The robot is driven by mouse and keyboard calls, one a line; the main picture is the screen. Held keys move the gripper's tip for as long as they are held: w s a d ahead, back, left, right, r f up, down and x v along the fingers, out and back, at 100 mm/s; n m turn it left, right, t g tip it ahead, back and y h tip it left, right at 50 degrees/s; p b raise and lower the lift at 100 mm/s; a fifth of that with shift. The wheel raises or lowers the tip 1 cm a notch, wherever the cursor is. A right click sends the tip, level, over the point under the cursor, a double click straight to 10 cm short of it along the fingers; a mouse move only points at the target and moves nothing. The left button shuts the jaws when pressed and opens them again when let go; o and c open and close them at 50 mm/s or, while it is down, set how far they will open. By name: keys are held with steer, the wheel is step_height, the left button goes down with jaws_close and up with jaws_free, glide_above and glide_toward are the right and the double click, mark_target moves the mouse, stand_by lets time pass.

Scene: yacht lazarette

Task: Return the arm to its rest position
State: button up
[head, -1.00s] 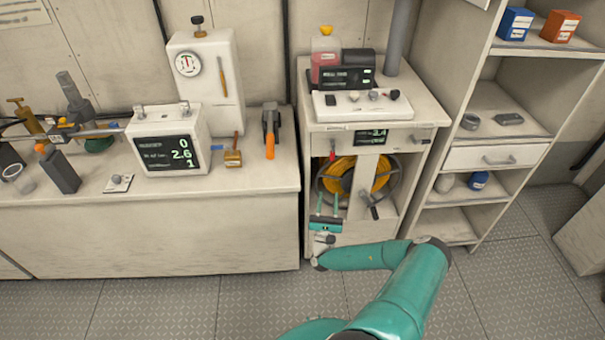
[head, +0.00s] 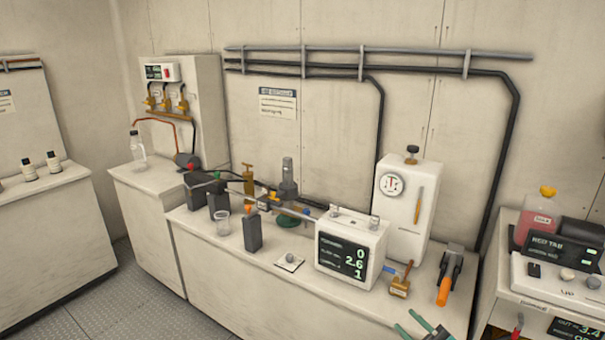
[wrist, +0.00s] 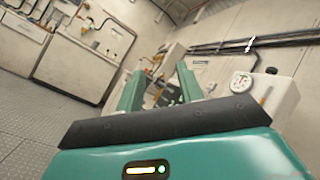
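My gripper (head: 407,321) shows only in part at the bottom edge of the head view, to the right of centre, in front of the long bench (head: 250,273). Its two teal fingers are apart. They also show in the wrist view (wrist: 160,84), with a gap between them and nothing held. The fingers point toward the wall and bench area. The rest of my arm is out of the head view.
A cabinet (head: 530,300) stands at right. Open floor (head: 75,315) lies at lower left.

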steer(key=s+a+r+n+g+h, duration=0.4)
steer(key=s+a+n+g, duration=0.15)
steer(key=a+g, duration=0.25)
steer(key=s+a+r+n+g+h, duration=0.35)
steer(key=s+a+n+g, duration=0.2)
steer(key=a+g, duration=0.25)
steer(key=s+d+r+n+t+h, duration=0.2)
steer(key=s+r+n+t+h, duration=0.2)
steer(key=s+r+t+h, duration=0.3)
steer(key=s+r+h, duration=0.5)
steer(key=s+r, duration=0.1)
steer(key=r, duration=0.1)
steer(key=shift+s+d+n, duration=0.3)
steer(key=shift+d, duration=0.1)
steer(key=shift+d, duration=0.25)
